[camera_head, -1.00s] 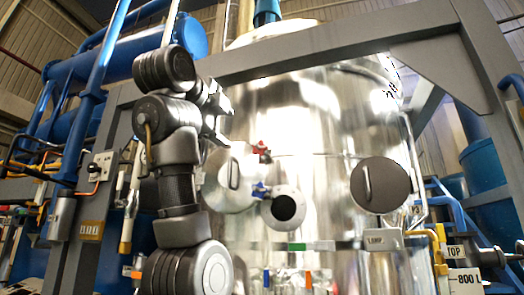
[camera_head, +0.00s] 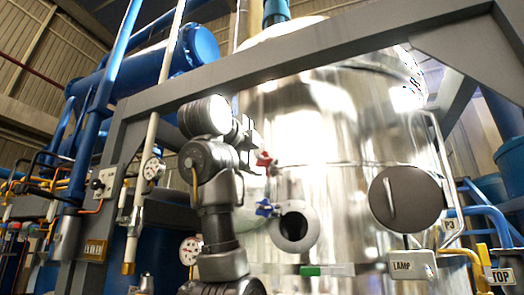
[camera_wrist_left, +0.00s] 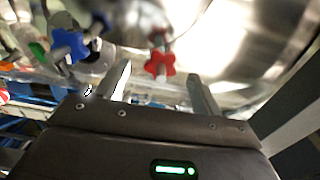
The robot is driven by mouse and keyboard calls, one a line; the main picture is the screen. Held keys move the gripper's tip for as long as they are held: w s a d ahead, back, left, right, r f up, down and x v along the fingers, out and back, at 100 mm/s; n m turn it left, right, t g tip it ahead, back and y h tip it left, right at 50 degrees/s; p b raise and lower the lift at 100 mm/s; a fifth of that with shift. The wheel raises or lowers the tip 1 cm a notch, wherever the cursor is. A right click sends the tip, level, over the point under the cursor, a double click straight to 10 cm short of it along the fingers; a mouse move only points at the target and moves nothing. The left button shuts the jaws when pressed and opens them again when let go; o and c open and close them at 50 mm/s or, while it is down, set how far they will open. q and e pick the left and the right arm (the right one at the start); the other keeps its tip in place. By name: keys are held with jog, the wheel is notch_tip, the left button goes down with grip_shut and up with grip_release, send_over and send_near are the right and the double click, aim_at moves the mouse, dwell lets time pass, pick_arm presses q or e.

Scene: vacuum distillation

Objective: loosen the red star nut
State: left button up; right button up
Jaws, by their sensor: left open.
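The red star nut (camera_head: 265,159) sits on the front of the shiny steel vessel (camera_head: 330,120). In the left wrist view the red star nut (camera_wrist_left: 160,62) shows beyond and roughly midway between my two fingertips. My left gripper (camera_head: 249,142) is just left of and slightly above the nut in the head view. In the left wrist view my left gripper (camera_wrist_left: 159,78) has its fingers spread, with nothing between them. The nut appears apart from the fingers; the exact gap is hard to judge. My right gripper is not in view.
A blue star nut (camera_head: 264,208) sits just below the red one, beside a round port (camera_head: 294,227). A dark round cover (camera_head: 407,199) with a handle is at right. A grey frame beam (camera_head: 330,58) crosses above. A gauge (camera_head: 190,250) stands at lower left.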

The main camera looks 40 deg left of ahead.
aim_at(266, 161)
pick_arm(q)
jog(key=p+x, duration=0.1)
jog(key=x, duration=0.1)
jog(key=shift+w+r, duration=0.2)
jog(key=shift+w, duration=0.3)
jog(key=shift+w+a+f, duration=0.15)
jog(key=c, duration=1)
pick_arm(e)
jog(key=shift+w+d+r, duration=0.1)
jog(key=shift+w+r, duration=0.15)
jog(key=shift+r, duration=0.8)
